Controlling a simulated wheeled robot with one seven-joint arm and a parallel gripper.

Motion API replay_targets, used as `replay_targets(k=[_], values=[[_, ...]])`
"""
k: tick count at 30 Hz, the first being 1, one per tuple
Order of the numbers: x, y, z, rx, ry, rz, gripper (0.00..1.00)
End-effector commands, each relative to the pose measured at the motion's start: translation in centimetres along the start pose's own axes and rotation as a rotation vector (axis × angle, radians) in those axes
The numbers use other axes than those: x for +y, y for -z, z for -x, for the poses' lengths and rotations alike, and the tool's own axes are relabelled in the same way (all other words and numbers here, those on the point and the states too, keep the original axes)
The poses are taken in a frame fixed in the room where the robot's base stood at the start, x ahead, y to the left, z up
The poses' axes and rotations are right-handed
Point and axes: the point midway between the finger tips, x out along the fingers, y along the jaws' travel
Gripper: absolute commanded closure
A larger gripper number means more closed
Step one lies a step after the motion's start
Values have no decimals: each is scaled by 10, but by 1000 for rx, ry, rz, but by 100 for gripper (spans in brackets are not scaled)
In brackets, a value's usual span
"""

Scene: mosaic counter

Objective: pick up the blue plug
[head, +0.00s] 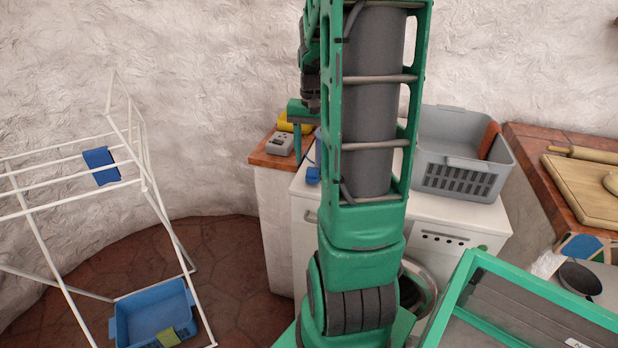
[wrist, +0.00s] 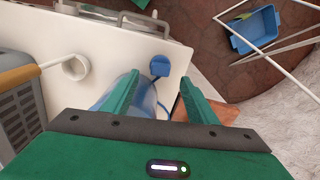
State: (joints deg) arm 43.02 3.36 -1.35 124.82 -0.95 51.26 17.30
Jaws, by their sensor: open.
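The blue plug (head: 313,175) lies on the white washing machine top (head: 303,188), near its left edge. In the wrist view the blue plug (wrist: 159,66) sits just beyond the fingertips, with a dark blue cable running from it back between the fingers. My gripper (wrist: 160,84) is open, with nothing held between its two green fingers. In the head view my gripper (head: 305,148) is above the counter and machine edge, partly hidden behind my arm.
A grey basket (head: 462,180) stands on the machine to the right. A grey device (head: 280,144) and a yellow object (head: 287,122) sit on the tiled counter at left. A clear bluish object (wrist: 150,104) is beside the left finger. A white drying rack (head: 75,145) stands far left.

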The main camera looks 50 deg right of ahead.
Motion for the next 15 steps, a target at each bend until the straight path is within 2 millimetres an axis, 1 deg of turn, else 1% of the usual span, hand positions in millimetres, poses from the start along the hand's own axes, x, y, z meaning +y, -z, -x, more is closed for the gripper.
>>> replay_targets(k=[6,9,12,15], values=[[0,-4,-30,-5,-2,0,47],[0,-3,-41,-3,-1,0,47],[-1,-3,-48,-2,-1,1,47],[-1,-3,-49,-1,0,1,47]])
